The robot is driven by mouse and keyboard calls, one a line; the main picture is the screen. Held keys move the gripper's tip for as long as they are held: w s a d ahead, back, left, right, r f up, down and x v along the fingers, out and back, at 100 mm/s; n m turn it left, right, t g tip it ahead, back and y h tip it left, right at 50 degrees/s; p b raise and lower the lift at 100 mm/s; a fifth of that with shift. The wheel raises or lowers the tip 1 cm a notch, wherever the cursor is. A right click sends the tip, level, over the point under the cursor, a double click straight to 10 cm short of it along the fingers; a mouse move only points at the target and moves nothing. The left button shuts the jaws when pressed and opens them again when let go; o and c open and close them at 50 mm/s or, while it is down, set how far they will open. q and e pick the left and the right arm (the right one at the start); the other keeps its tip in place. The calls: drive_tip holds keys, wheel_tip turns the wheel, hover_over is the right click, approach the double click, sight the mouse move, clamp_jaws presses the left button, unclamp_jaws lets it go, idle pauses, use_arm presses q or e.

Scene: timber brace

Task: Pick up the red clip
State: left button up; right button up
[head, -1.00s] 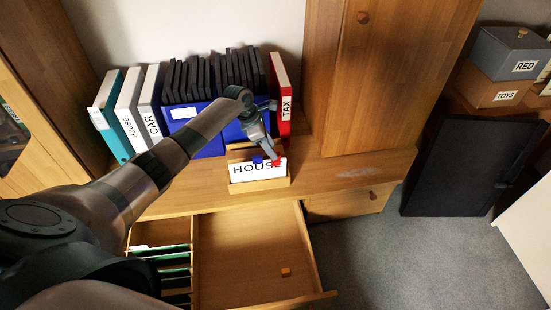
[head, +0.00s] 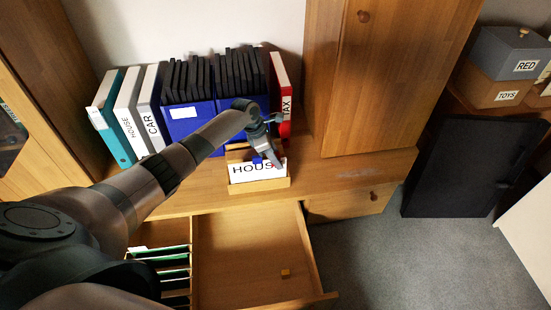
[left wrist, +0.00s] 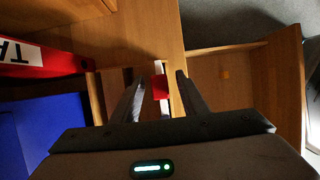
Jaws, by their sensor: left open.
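The red clip (left wrist: 160,87) shows in the left wrist view, on the upper edge of the white card in the wooden holder. It appears between the two fingers of my left gripper (left wrist: 160,80), which are apart with gaps on both sides. In the head view my left gripper (head: 275,161) points down at the right part of the "HOUSE" card (head: 250,172). There the fingers hide most of the clip and the card's last letter. A blue clip (head: 257,159) sits on the same card, left of the fingers. My right gripper is not in view.
The wooden holder (head: 262,187) stands on the cabinet ledge above an open drawer (head: 245,255) with a small wooden block (head: 285,273) inside. Behind stand a red "TAX" binder (head: 282,85) and blue boxes (head: 190,122) of black cases. A tall cabinet (head: 385,80) rises right.

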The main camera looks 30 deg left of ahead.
sight(279, 153)
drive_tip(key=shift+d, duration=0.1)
use_arm(q)
clamp_jaws()
